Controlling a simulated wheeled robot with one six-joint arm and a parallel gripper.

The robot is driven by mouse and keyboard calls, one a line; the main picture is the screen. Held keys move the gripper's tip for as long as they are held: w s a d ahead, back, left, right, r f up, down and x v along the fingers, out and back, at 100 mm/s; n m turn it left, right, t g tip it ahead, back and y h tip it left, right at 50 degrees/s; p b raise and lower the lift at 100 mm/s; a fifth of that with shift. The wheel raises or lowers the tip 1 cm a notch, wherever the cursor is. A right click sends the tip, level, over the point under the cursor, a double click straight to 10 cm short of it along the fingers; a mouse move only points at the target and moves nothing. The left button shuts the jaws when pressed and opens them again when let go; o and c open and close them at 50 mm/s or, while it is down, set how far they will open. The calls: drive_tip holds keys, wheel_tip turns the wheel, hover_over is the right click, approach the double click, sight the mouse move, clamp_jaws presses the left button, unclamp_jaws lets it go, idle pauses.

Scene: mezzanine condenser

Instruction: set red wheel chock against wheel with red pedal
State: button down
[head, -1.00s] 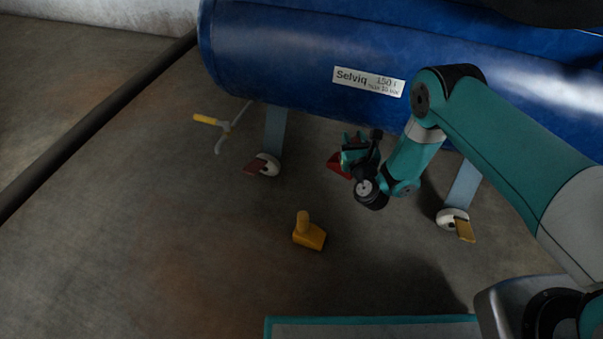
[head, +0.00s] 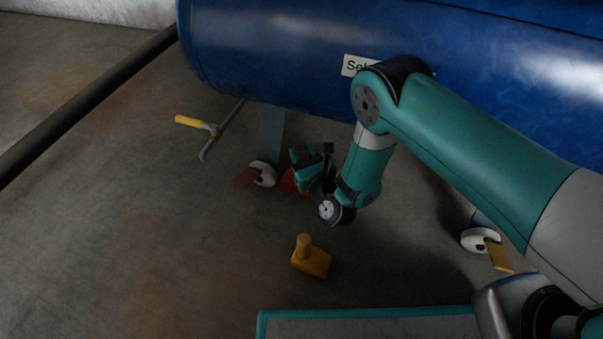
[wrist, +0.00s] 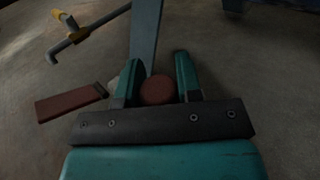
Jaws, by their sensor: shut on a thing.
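My gripper (head: 303,168) is shut on the red wheel chock (head: 289,182), which is mostly hidden behind the fingers in the head view. In the wrist view its round red top (wrist: 157,90) shows between the two fingers. The white wheel (head: 265,173) with the red pedal (head: 245,178) is just left of the held chock, under the tank's leg. A narrow gap or contact between chock and wheel cannot be told. In the wrist view the red pedal (wrist: 70,104) lies left of my gripper, and the wheel is mostly hidden behind the left finger.
A yellow chock (head: 311,260) stands on the floor in front. Another white wheel (head: 479,240) with a yellow pedal (head: 499,256) is at the right. A yellow-handled tow bar (head: 207,128) sticks out at the left. The blue tank (head: 270,60) hangs low above.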

sight(286, 183)
wheel_tip(286, 183, down, 4)
drive_tip(key=b, duration=0.2)
drive_tip(key=shift+f+b, duration=0.15)
drive_tip(key=shift+b, duration=0.25)
drive_tip(key=c, duration=1.2)
unclamp_jaws()
drive_tip(key=shift+f, duration=0.15)
drive_tip(key=o, duration=0.4)
